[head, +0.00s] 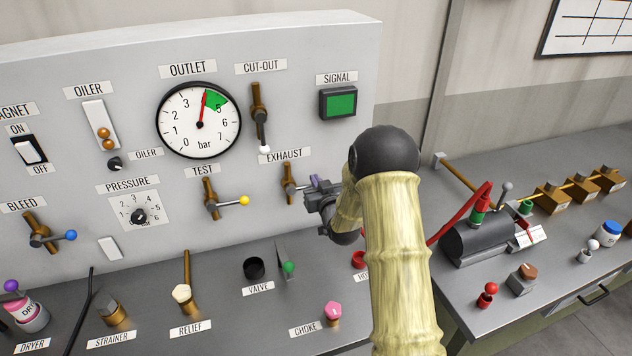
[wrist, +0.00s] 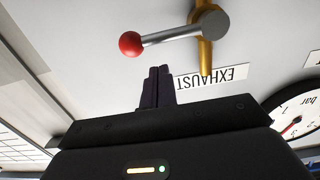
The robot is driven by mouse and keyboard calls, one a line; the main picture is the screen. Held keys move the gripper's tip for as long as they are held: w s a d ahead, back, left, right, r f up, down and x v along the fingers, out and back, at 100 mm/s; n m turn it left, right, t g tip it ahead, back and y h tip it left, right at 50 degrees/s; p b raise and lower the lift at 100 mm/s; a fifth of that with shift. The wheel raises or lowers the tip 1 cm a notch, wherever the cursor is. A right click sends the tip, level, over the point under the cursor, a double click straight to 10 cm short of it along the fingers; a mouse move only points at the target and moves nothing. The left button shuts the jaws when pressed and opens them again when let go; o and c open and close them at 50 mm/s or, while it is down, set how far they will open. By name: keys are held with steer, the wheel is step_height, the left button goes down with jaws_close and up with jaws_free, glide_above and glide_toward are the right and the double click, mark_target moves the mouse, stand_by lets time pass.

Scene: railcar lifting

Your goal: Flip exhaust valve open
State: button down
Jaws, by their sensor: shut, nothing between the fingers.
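The exhaust valve (head: 289,183) is on the upright panel under its EXHAUST label, with a vertical brass body. Its grey lever sticks out sideways to the right, across the body; my gripper hides its end in the head view. In the wrist view the scene is upside down, and the valve (wrist: 207,28) shows its grey lever ending in a red ball. My gripper (head: 316,183) is at the lever's right end. In the wrist view its dark fingers (wrist: 157,72) are together and empty, on the label side of the lever, with a gap showing between them and it.
The test valve (head: 211,199) with a yellow ball is to the left, and the cut-out valve (head: 258,112) is above. The outlet gauge (head: 199,120) needle points into the green zone near 4. Below, the bench holds a valve knob (head: 288,267) and pink choke knob (head: 333,310).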

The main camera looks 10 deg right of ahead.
steer(key=shift+w+f, duration=0.15)
steer(key=shift+f, duration=0.75)
